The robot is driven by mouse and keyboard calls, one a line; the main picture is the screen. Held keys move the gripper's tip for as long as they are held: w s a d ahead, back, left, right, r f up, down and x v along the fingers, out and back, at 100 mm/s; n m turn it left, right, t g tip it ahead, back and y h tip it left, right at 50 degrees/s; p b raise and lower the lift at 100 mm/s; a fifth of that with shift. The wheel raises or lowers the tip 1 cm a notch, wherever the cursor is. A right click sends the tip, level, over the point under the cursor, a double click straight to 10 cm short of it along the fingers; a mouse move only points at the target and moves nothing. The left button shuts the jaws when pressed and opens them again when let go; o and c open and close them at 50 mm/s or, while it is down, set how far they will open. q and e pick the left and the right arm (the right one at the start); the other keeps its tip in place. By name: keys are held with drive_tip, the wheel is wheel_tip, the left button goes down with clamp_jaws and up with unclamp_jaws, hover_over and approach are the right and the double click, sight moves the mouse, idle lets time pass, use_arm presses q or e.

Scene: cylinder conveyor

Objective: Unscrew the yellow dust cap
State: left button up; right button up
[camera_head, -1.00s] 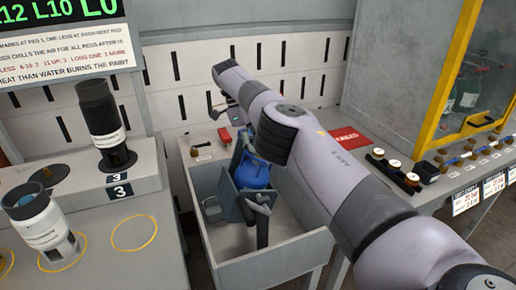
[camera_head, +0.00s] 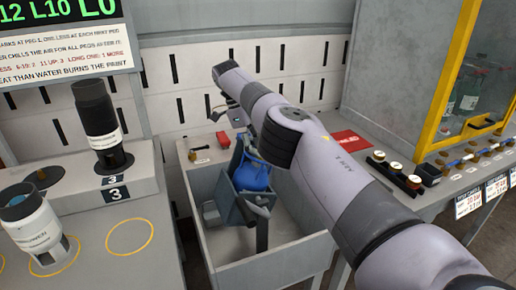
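I cannot make out a yellow dust cap in this view. A blue rounded body (camera_head: 253,174), perhaps a cylinder, sits in the grey open bin (camera_head: 290,258) at the centre, beside a grey bracket-like part (camera_head: 232,206). My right arm crosses from the lower right to the upper middle, and its far end bends down behind itself above the bin. My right gripper's fingertips cannot be told apart from the dark parts there. My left gripper is out of view.
A black-topped cylinder (camera_head: 98,118) stands at the peg marked 3, and a white cylinder (camera_head: 33,225) stands at lower left. A yellow ring (camera_head: 130,237) on the grey bench is empty. A yellow-framed cabinet (camera_head: 447,85) and a red plate (camera_head: 350,139) are at right.

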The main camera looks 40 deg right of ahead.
drive_tip(key=shift+f, duration=0.25)
drive_tip(key=c, duration=0.7)
drive_tip(key=o, duration=1.5)
drive_tip(key=shift+o, duration=0.2)
drive_tip(key=shift+r, duration=0.1)
drive_tip(key=shift+w+r, duration=0.1)
drive_tip(key=shift+r, duration=0.05)
